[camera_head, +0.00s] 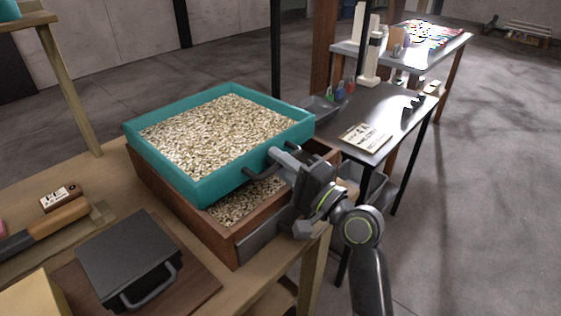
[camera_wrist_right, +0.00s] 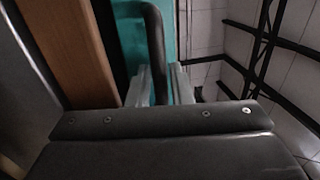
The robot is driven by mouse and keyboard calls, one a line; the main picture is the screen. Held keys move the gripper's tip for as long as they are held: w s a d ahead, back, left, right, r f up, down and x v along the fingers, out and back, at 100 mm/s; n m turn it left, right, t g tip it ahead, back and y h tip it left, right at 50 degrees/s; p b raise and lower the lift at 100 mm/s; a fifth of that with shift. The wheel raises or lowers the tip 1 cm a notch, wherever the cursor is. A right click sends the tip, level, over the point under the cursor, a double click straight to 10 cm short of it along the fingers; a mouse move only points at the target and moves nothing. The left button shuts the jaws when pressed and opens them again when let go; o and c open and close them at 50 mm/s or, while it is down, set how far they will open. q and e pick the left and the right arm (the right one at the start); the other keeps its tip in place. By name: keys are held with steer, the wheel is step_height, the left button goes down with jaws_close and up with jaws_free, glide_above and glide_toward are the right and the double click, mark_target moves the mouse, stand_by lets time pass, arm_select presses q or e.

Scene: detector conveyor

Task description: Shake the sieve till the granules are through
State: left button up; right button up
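The teal sieve (camera_head: 202,190) is a square tray filled with pale granules (camera_head: 215,130). It sits over a wooden box (camera_head: 185,205), somewhat askew to it, so a strip of the box's inside shows at the near right. Granules (camera_head: 246,198) also lie in that box. My right gripper (camera_head: 284,160) is at the sieve's near right side, its fingers closed about the dark handle (camera_wrist_right: 155,45). The wrist view shows the handle between the two fingers. The sieve's mesh is hidden under the granules. My left gripper is not in view.
A dark lidded case with a handle (camera_head: 135,258) lies on the wooden bench (camera_head: 105,180), near left. A small labelled block (camera_head: 61,197) is beyond it. A dark table (camera_head: 395,115) with a sign (camera_head: 365,137) stands to the right. Open floor lies further right.

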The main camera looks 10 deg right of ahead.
steer(key=c, duration=0.4)
jaws_close()
steer(key=shift+s+d, duration=0.1)
steer(key=v, duration=0.1)
steer(key=p+v, duration=0.1)
steer(key=v, duration=0.1)
steer(key=r+v, duration=0.1)
steer(key=v, duration=0.1)
steer(key=shift+s+d+p, duration=0.15)
steer(key=shift+s+p, duration=0.1)
steer(key=shift+p, duration=0.15)
steer(key=shift+o, duration=2)
jaws_free()
